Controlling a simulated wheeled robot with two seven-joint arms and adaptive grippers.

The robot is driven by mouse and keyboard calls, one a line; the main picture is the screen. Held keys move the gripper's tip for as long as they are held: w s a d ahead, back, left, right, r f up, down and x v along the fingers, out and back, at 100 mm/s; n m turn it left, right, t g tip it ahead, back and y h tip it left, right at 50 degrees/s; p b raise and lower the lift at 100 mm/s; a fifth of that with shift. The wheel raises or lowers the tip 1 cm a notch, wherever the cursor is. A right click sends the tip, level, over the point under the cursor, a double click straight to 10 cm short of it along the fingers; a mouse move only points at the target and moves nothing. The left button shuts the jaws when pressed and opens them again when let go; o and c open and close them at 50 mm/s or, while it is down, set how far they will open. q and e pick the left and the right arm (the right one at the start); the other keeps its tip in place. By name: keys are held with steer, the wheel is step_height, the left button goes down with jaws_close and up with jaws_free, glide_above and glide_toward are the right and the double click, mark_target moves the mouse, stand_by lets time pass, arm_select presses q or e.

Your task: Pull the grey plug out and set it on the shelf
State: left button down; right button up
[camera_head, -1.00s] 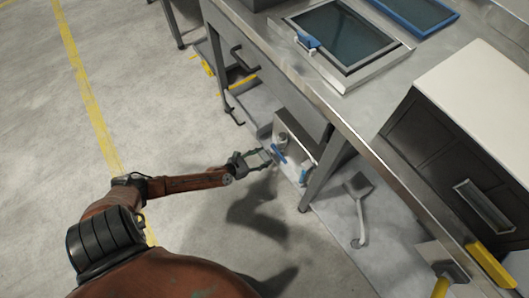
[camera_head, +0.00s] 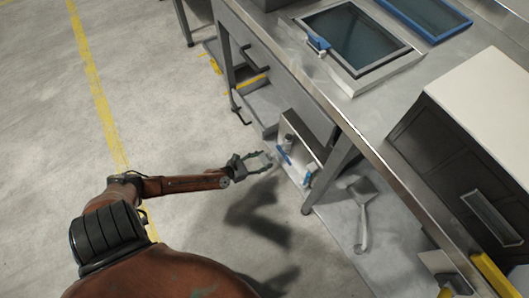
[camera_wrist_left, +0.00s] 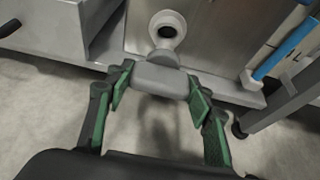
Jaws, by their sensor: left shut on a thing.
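My left gripper (camera_head: 262,162) is shut on the grey plug (camera_wrist_left: 160,77), which sits between the green fingertips in the left wrist view (camera_wrist_left: 152,92). The plug has a wide flat grip and a short round stub facing the machine. Beyond it, a pale round port (camera_wrist_left: 168,23) shows a dark open hole, and the plug appears clear of it. In the head view the gripper is low, left of the metal box with the blue lever (camera_head: 284,154); the plug is too small to make out there. My right gripper is not in view.
A table leg (camera_head: 328,180) stands just right of the box. A grey scoop-like tool (camera_head: 361,205) lies on the low surface beyond it. The steel table edge (camera_head: 345,115) overhangs this area. Open concrete floor (camera_head: 170,90) lies to the left.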

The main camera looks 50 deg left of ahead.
arm_select(q)
steer(key=shift+s, duration=0.15)
steer(key=shift+s+a, duration=0.1)
steer(key=shift+s, duration=0.95)
steer(key=shift+s, duration=0.1)
steer(key=shift+s, duration=0.25)
